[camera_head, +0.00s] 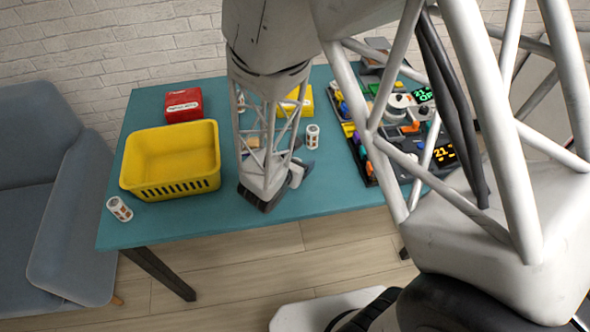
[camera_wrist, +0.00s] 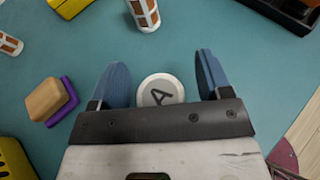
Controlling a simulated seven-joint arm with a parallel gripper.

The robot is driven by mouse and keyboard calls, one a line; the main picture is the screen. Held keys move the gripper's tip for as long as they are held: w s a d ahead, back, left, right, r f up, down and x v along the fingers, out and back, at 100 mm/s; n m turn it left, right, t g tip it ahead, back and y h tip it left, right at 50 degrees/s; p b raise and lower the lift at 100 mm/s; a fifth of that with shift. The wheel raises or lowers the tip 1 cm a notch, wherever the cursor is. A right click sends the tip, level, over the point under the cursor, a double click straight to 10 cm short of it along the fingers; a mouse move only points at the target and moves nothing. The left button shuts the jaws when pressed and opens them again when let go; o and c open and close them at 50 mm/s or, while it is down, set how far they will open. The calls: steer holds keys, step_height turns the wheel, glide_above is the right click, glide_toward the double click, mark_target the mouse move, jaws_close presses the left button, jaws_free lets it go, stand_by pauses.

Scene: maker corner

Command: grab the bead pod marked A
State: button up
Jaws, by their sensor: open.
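The bead pod marked A (camera_wrist: 160,91) is a small round white piece with a dark letter A on its top, lying on the teal table. In the wrist view it sits between the two blue fingers of my gripper (camera_wrist: 161,72), nearer the palm than the fingertips. The gripper is open, with a gap on both sides of the pod, wider on the right. The palm edge hides a little of the pod's near side. In the head view my arm reaches down over the table and I cannot make out the pod clearly there.
A yellow basket (camera_head: 170,188) and a red box (camera_head: 183,105) stand on the left. A tan block (camera_wrist: 46,98) and purple block (camera_wrist: 68,101) lie left. A cluttered panel is right.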

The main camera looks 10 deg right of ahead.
steer(key=c, duration=1)
steer(key=shift+r, duration=0.2)
steer(key=shift+r, duration=1.7)
steer(key=shift+s+d+r, duration=0.2)
steer(key=shift+s+d, duration=0.1)
steer(key=shift+s, duration=2.35)
steer(key=shift+s+d+r, duration=0.2)
steer(key=shift+s+d, duration=0.1)
steer(key=shift+s, duration=2.35)
steer(key=shift+s+d+r, duration=0.2)
steer(key=shift+s+d, duration=0.1)
steer(key=shift+s, duration=2.35)
